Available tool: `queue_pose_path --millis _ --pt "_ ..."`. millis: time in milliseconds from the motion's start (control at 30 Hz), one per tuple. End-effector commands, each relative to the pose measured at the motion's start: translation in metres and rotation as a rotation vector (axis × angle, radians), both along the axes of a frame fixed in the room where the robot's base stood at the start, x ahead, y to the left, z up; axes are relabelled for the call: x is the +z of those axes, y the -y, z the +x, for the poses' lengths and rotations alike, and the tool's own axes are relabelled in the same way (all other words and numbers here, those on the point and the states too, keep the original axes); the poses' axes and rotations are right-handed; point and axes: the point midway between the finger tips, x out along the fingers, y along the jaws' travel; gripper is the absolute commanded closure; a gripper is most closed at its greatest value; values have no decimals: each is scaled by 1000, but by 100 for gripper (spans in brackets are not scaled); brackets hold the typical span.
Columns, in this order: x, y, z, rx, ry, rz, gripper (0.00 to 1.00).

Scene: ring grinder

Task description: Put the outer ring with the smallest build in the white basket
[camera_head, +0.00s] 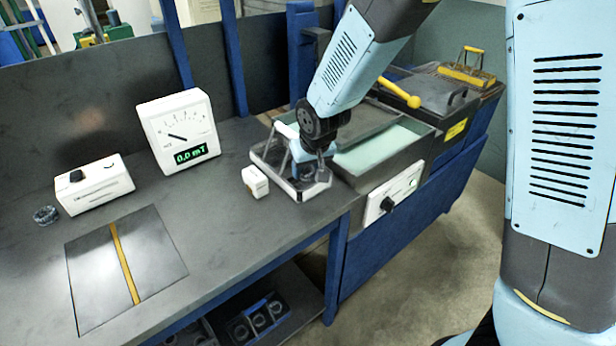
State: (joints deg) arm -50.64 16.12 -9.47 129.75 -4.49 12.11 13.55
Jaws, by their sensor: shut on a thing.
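My gripper (311,172) reaches down at the front right of a white-rimmed basket (288,190), which stands on the bench beside the tank. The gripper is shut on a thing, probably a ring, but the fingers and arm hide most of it. I cannot tell its size or whether it touches the basket. A dark ring (46,215) lies on the bench at the far left. Several more rings (260,319) sit in a blue-edged tray on the shelf below the bench.
A gauge reading 0.0 mT (180,130), a white knob box (94,184) and a small white block (255,181) stand on the bench. A grey plate with a yellow stripe (90,275) lies at front left. A liquid-filled tank (405,150) adjoins the basket on the right.

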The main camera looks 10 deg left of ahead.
Motion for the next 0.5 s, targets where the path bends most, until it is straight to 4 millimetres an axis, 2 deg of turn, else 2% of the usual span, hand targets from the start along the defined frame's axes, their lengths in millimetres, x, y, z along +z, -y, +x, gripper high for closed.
queue_pose_path --millis 300,500 --pt "-34 1 4 0 -2 -2 88" --pt "-35 1 4 -1 0 0 88"
